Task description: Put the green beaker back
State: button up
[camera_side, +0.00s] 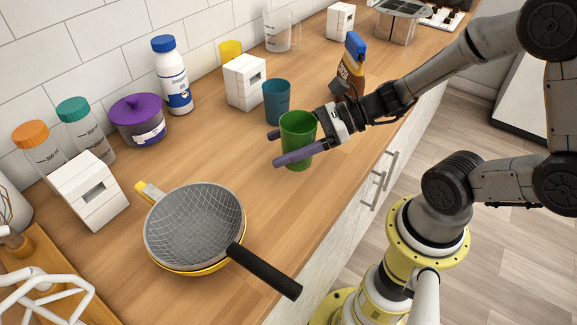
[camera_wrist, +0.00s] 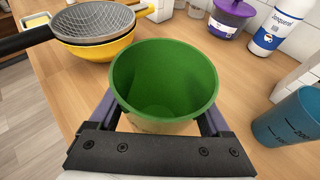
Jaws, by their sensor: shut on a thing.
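The green beaker (camera_side: 297,142) is upright between the fingers of my gripper (camera_side: 285,148), which is shut on it. It also shows in the wrist view (camera_wrist: 165,80), its open top toward the camera and empty, with a finger on each side. The beaker is over the wooden counter near its front edge; whether its base touches the counter I cannot tell. In the side view, part of the wire rack (camera_side: 45,290) shows as white wire at the bottom left corner.
A blue beaker (camera_side: 277,102) stands close behind the green one. A frying pan with a mesh insert (camera_side: 195,225) on a yellow pan lies to the left, its handle over the front. A purple pot (camera_side: 137,122), bottles and white boxes line the wall. Counter between pan and gripper is clear.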

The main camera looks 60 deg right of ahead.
jog(key=shift+f, duration=2.55)
jog(key=shift+f, duration=0.15)
jog(key=o, duration=1.2)
jog(key=shift+o, duration=0.2)
jog(key=shift+r, duration=0.25)
jog(key=v, duration=1.2)
jog(key=shift+f, duration=0.15)
